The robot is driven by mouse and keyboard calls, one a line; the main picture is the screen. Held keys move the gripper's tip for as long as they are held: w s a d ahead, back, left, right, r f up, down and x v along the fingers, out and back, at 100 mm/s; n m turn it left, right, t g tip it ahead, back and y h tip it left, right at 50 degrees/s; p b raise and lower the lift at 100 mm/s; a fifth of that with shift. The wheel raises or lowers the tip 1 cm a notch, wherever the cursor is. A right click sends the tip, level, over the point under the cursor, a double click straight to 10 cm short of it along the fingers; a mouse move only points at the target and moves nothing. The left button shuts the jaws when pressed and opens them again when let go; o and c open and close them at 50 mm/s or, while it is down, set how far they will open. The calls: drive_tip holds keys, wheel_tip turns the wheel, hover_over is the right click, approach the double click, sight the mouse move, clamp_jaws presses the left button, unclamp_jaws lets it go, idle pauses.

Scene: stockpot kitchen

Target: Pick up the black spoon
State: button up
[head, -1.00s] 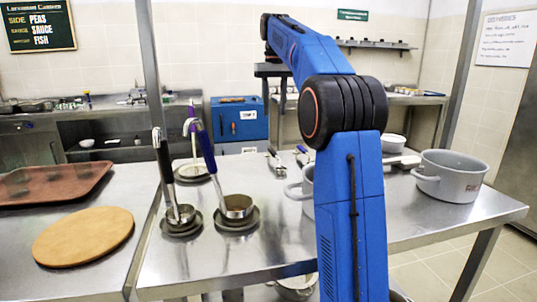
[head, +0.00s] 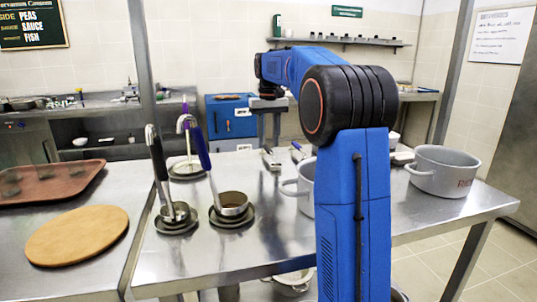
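A black-handled spoon (head: 158,160), ladle-like with a hooked metal top, leans upright in a small round dish (head: 176,226) on the left of the steel table. Beside it, a ladle with a dark blue-purple handle (head: 203,150) leans in a second dish (head: 232,220). A third, purple-handled one (head: 186,125) stands behind them. My gripper (head: 269,138) points down over the far part of the table, behind and to the right of the black spoon. Its two fingers look apart with nothing between them. It is well clear of the spoon.
A grey pot (head: 445,172) stands at the table's right. Another pot (head: 303,185) is partly hidden by my arm. Small utensils (head: 270,160) lie near the back edge. A brown tray (head: 50,183) and round wooden board (head: 78,236) lie left. The table's front middle is bare.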

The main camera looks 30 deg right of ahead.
sight(268, 149)
drive_tip(key=shift+s+a+f, duration=0.1)
drive_tip(key=shift+f, duration=1.95)
clamp_jaws()
